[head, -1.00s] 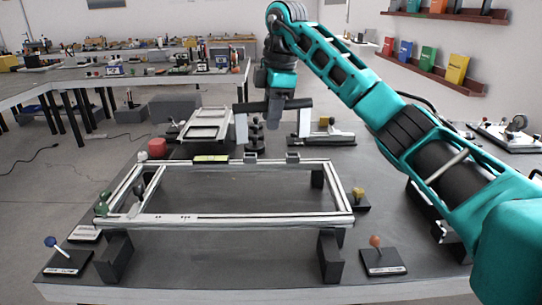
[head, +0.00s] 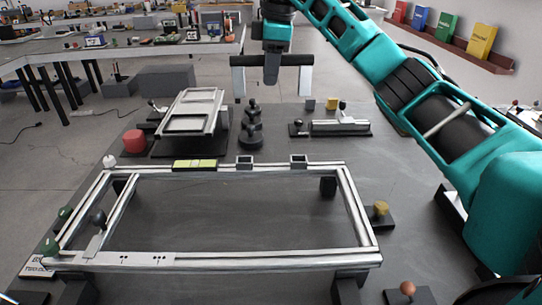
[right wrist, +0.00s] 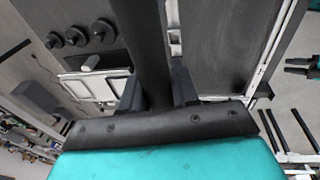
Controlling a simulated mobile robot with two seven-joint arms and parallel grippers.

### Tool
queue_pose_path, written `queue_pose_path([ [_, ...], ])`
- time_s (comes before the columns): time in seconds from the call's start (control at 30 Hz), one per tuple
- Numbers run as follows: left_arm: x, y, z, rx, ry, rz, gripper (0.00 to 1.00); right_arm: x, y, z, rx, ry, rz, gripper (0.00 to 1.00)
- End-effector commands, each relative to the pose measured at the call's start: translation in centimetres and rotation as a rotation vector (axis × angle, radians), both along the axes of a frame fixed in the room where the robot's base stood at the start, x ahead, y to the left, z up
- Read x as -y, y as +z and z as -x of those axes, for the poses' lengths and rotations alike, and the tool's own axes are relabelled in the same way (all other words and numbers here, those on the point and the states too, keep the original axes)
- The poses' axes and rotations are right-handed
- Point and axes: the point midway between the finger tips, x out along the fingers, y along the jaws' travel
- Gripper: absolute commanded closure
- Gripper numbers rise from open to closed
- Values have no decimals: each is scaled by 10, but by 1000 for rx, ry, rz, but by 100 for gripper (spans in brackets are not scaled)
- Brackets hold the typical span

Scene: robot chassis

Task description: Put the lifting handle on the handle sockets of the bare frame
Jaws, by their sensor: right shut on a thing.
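The lifting handle (head: 295,61) is a dark bar with two grey legs pointing down. My right gripper (head: 271,74) is shut on the middle of its bar and holds it in the air, above and beyond the frame in the head view. In the right wrist view the dark bar (right wrist: 151,45) runs between the fingers. The bare frame (head: 362,212) is a silver rectangle raised on dark blocks. Its two handle sockets, a left one (head: 245,162) and a right one (head: 299,160), are small grey boxes on the far rail, apart from the handle. My left gripper is out of view.
A yellow-green level (head: 195,164) sits on the far rail, left of the sockets. Behind stand a red knob (head: 134,141), a silver tray-like panel (head: 190,112), dark knobs (head: 252,127) and a clamp fixture (head: 340,125). A yellow knob (head: 381,208) stands right of the frame.

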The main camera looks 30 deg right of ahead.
Motion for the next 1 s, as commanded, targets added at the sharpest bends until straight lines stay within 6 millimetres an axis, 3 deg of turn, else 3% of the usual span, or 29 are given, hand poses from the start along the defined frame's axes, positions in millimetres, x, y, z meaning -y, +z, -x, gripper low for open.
queue_pose_path([
  [0.17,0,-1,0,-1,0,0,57,0,-8,0,2,1,-1,100],
  [0.7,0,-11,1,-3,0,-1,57,0,-135,1,1,0,-2,100],
  [1.0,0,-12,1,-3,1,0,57,0,-160,0,3,1,-1,100],
])
